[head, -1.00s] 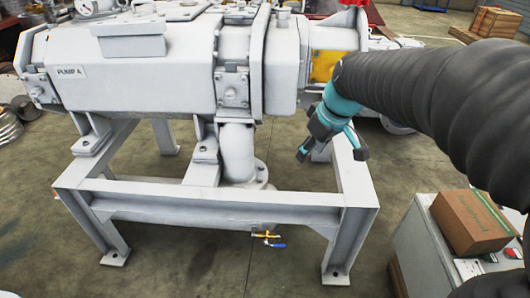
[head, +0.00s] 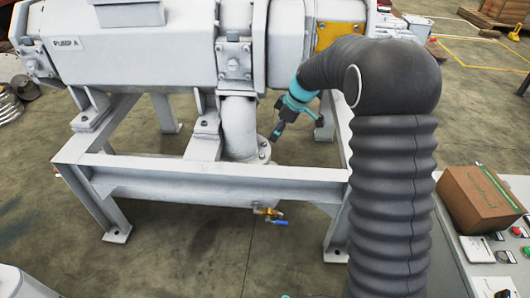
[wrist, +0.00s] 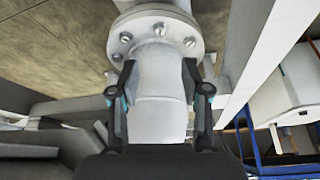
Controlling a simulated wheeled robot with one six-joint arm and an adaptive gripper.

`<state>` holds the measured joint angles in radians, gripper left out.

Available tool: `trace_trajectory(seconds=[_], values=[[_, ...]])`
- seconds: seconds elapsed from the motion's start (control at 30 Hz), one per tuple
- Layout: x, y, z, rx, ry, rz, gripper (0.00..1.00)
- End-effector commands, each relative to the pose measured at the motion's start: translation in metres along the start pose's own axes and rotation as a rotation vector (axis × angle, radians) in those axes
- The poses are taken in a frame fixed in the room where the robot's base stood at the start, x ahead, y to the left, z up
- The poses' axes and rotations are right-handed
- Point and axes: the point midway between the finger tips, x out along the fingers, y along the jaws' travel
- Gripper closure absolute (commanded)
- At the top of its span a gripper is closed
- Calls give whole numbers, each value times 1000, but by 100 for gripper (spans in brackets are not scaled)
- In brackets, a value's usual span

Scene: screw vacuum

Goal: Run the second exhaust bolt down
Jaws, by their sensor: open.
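The exhaust pipe (head: 239,125) drops from the pump to a round flange (wrist: 160,13) with several silver bolts around its rim. In the wrist view, bolts show at the left (wrist: 126,37), the middle (wrist: 159,29) and the right (wrist: 190,42). Two bolts also show small in the head view, one (head: 264,146) close to my gripper. My gripper (head: 297,124) is open and empty, just right of the pipe above the flange. In the wrist view, its fingers (wrist: 158,78) appear on either side of the pipe; contact cannot be told. Which bolt is second cannot be told.
The grey steel frame (head: 200,187) surrounds the pipe, with its front beam between me and the flange. A valve with a blue handle (head: 278,222) hangs below. A cardboard box (head: 480,198) sits on a control cabinet at the right. The floor in front is clear.

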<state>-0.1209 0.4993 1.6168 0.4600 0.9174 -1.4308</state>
Motion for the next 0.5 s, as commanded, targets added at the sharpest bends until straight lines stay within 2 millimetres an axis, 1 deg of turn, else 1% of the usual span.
trace_trajectory(seconds=[0.03,0.3,0.5], values=[[11,-1,1,1,-2,-4,53],[62,-1,1,1,-2,-3,53],[93,-1,0,1,-2,-2,53]])
